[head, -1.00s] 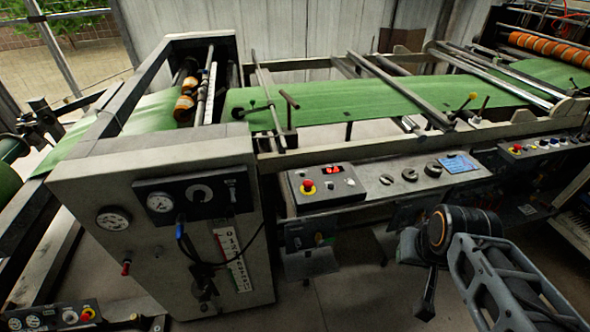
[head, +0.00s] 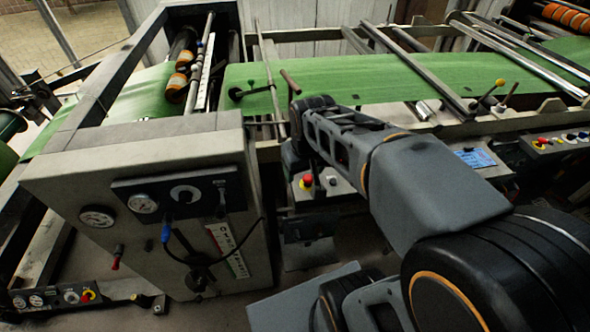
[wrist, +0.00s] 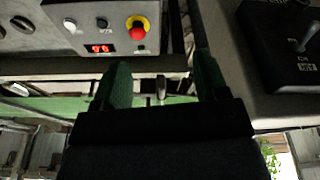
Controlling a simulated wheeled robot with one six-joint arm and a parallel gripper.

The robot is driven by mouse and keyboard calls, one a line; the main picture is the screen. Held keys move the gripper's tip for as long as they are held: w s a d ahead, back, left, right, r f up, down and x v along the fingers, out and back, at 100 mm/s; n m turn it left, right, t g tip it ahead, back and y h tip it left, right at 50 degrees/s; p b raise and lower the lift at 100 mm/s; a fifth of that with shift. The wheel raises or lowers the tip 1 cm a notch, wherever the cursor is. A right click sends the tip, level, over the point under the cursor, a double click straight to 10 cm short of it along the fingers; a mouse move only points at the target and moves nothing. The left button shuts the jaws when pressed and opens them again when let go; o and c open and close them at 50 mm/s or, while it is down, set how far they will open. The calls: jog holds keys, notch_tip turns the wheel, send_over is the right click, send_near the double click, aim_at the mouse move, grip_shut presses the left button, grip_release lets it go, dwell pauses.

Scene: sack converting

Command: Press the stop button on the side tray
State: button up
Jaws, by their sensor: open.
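The stop button, a red mushroom head on a yellow collar, sits on the grey side tray's control box. In the head view the red button (head: 308,181) shows just beside the end of my arm, which covers much of the tray (head: 338,186). In the wrist view the stop button (wrist: 138,27) is at the top, next to a lit red display (wrist: 100,49). My gripper (wrist: 162,70) is open and empty, its two green-looking fingers apart, with the button beyond the fingertips and left of the middle between them. The fingers are not clear in the head view.
A large grey machine cabinet (head: 140,200) with gauges stands left of the tray. Green web (head: 390,80) runs behind, under metal rollers and bars. Other red buttons are on a right-hand panel (head: 541,142) and a lower-left panel (head: 88,296). A dark switch box (wrist: 285,40) is at right in the wrist view.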

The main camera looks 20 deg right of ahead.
jog(key=w+d+g, duration=0.1)
jog(key=w+d, duration=0.2)
jog(key=w, duration=0.3)
jog(key=g+p, duration=0.2)
send_over(308, 177)
notch_tip(308, 177, down, 3)
notch_tip(308, 177, down, 12)
jog(key=shift+s+p, duration=0.1)
jog(key=shift+p, duration=0.2)
jog(key=shift+f, duration=1.05)
jog(key=shift+c, duration=0.5)
